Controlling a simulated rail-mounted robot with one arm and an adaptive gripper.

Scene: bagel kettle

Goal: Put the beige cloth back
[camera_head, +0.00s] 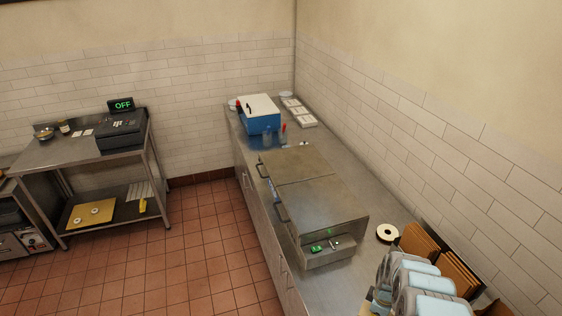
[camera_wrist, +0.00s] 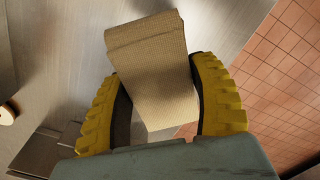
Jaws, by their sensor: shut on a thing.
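The beige cloth (camera_wrist: 150,65) is a folded, ribbed strip in the wrist view. It lies between the two yellow fingers of my gripper (camera_wrist: 157,72), which is shut on it. The cloth's far folded end reaches past the fingertips, and its near end hangs down between the fingers. Bare steel surface and red floor tiles show beyond it. In the head view my arm fills the bottom right corner, and I cannot make out the gripper or cloth clearly there.
A steel counter (camera_head: 347,168) runs along the right wall. It holds a lidded steel unit (camera_head: 320,205), a blue box with a white lid (camera_head: 260,120), a pale roll (camera_head: 387,233) and brown boards (camera_head: 420,243). A steel table (camera_head: 75,148) stands left; the floor between is clear.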

